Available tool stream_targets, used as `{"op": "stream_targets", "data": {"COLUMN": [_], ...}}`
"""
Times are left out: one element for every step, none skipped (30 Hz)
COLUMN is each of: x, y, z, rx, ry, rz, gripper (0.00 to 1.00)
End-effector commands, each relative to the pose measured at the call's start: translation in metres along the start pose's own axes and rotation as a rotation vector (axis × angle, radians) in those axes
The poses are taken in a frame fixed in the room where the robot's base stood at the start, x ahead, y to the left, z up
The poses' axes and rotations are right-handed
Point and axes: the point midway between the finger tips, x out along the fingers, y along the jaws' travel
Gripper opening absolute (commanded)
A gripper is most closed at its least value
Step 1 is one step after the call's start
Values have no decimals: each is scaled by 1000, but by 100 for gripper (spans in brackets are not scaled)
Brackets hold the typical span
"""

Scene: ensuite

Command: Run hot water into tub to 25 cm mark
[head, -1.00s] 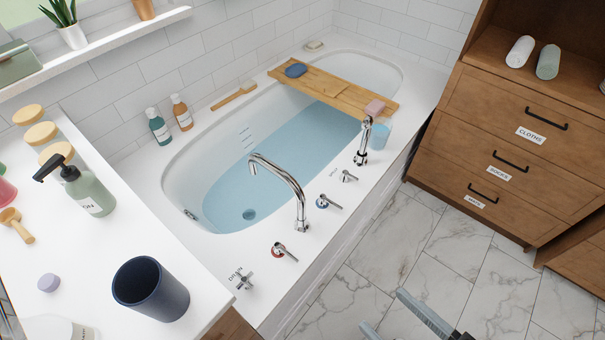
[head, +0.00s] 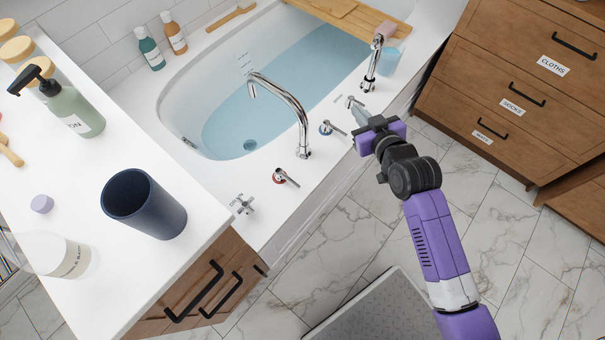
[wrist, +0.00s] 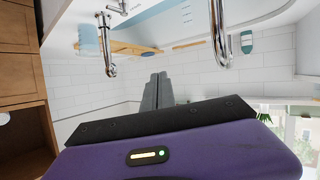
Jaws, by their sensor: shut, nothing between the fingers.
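The white tub (head: 172,105) holds pale blue water (head: 290,85). Small depth marks (head: 246,64) show on its inner wall; I cannot read them. The chrome spout (head: 283,92) arches over the tub, with no stream visible. The red-ringed tap handle (head: 285,177) and blue-ringed tap handle (head: 332,128) sit on the rim, with the drain cross handle (head: 243,205) nearer. My gripper (head: 353,104) is shut and empty, above the rim beyond the blue-ringed handle, overlapping another small handle. In the wrist view my closed fingers (wrist: 157,90) point towards the tiled wall.
A hand shower (head: 373,62) stands on the rim beyond my gripper, beside a light blue cup (head: 389,61). A wooden bath board (head: 345,16) spans the tub. The counter at left bears a dark blue cup (head: 143,204) and bottles. A grey mat (head: 372,312) lies on the floor.

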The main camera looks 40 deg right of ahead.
Motion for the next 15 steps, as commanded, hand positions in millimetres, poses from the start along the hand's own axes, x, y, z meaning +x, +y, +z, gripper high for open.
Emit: {"op": "stream_targets", "data": {"x": [23,34,48,57,66,78,86,93,101,106,109,111,111,109,104], "y": [6,9,12,13,14,14,13,12,8,4,0,-8,-14,-21,-31], "z": [2,5,8,10,13,16,18,19,22,24,26,29,31,34,39], "rx": [8,10,14,16,19,23,24,25,26,26,25,21,16,10,-1], "ry": [-40,-71,-113,-145,-180,-224,-259,-294,-343,-380,-418,-467,-503,-538,-582], "rz": [-1,-7,-19,-30,-44,-69,-91,-118,-161,-199,-241,-303,-352,-404,-473], "gripper": [0,0,0,0,0,0,0,0,0,0,0,0,0,0,0]}}
